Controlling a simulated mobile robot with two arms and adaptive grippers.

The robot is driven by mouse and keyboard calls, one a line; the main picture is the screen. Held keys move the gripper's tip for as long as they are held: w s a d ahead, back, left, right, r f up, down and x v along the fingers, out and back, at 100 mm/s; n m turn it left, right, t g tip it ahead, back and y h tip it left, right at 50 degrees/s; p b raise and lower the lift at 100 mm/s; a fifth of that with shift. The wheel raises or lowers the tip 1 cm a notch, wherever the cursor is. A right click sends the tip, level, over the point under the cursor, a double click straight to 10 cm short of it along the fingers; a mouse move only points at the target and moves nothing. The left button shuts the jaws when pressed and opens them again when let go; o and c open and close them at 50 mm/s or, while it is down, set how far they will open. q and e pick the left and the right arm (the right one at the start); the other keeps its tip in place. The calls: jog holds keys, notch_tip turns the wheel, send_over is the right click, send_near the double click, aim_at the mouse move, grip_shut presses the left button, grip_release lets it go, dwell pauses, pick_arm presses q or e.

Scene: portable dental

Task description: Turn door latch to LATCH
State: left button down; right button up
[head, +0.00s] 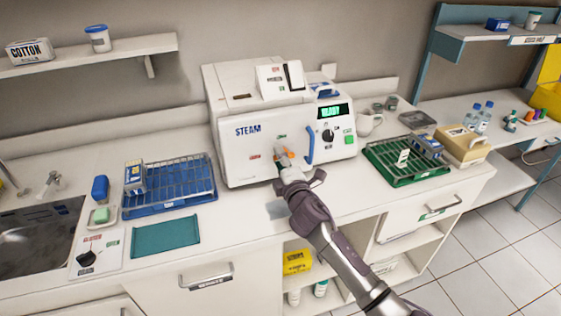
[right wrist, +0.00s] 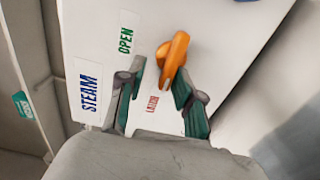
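The orange door latch (right wrist: 173,55) sits on the white front door of the STEAM sterilizer (head: 235,152). In the right wrist view, its handle lies at a slant near the green OPEN label (right wrist: 126,40) and the red LATCH label (right wrist: 153,104). My right gripper (right wrist: 160,77) is open, with its green-padded fingertips on either side of the handle's lower end. I cannot tell whether they touch it. In the head view my right gripper (head: 281,163) is in front of the door and partly hides the latch. My left gripper is not in view.
A blue door handle (head: 310,146) and a black knob (head: 328,136) are right of the latch. A blue rack (head: 180,184) stands to the left and a green rack (head: 390,172) to the right. The counter before the sterilizer is mostly clear.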

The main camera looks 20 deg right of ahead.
jog(key=s, duration=1.1)
jog(key=shift+s+d+f, duration=0.25)
jog(key=shift+s, duration=0.1)
